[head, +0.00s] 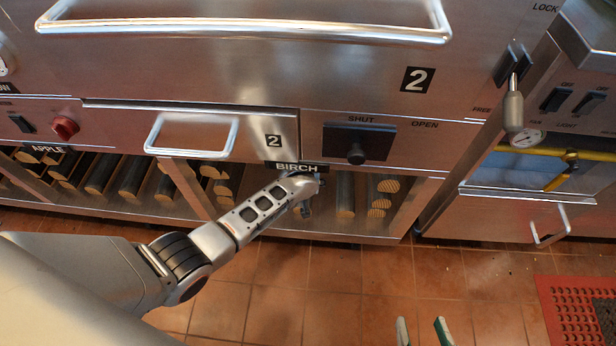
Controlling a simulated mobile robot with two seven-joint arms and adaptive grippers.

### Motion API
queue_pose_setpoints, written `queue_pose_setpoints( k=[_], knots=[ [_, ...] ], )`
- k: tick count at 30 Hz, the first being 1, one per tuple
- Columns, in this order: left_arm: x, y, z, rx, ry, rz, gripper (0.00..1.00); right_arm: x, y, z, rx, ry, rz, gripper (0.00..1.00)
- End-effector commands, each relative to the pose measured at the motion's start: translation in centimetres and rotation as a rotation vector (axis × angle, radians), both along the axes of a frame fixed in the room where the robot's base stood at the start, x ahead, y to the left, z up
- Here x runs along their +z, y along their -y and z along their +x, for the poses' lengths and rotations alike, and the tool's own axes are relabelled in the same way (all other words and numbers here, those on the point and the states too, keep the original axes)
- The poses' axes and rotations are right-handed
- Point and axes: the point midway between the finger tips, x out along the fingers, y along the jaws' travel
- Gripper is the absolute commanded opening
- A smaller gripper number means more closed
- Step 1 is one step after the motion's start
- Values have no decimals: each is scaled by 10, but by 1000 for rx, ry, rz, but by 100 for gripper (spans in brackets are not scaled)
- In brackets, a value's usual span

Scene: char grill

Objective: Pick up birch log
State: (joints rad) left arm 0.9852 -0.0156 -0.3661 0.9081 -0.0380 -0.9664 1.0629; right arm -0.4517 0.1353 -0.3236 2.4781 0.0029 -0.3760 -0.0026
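The birch logs lie in the low shelf under the black BIRCH label (297,167). One dark-barked log (345,192) with a pale cut end lies just right of my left gripper, and a short stack of logs (384,186) is farther right. My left arm reaches in from the left, and my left gripper (307,204) is at the shelf front, below the label. Its fingers are small and partly hidden, so their grip does not show. My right gripper (422,331) shows only as two separated fingertips at the bottom edge, with nothing between them.
More logs lie to the left in the APPLE section (100,174). A steel drawer handle (190,136) and a shut/open slider (357,143) are above the shelf. A steel cabinet (520,195) stands at the right. A red mat (575,310) lies on the tiled floor, which is otherwise clear.

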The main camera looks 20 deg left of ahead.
Motion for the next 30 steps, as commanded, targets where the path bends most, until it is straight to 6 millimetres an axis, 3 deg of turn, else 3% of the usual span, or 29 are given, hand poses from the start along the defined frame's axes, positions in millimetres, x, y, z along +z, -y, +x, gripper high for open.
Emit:
queue_pose_setpoints(
  k=[5, 7, 9, 15, 28, 29, 30],
  knots=[
    [-1, -3, 8, 0, 0, 1, 62, -5, -2, -3, -2, -10, 12, 40],
    [-12, -4, 9, 1, -9, 1, 62, -11, -5, -6, -5, -27, 34, 40],
    [-26, -6, 10, 0, -15, 0, 62, -4, -20, -3, -29, -21, 130, 40],
    [-45, -9, 22, 0, -14, 1, 62, -10, -45, -13, -90, -72, 325, 40],
    [-39, -10, 37, 0, 3, 0, 62, -5, -56, -14, -127, -84, 432, 40],
    [-39, -10, 37, 0, 3, 0, 60, -6, -56, -14, -126, -85, 430, 40],
    [-39, -10, 37, -1, 3, 0, 50, -6, -56, -14, -126, -85, 430, 40]
  ],
)
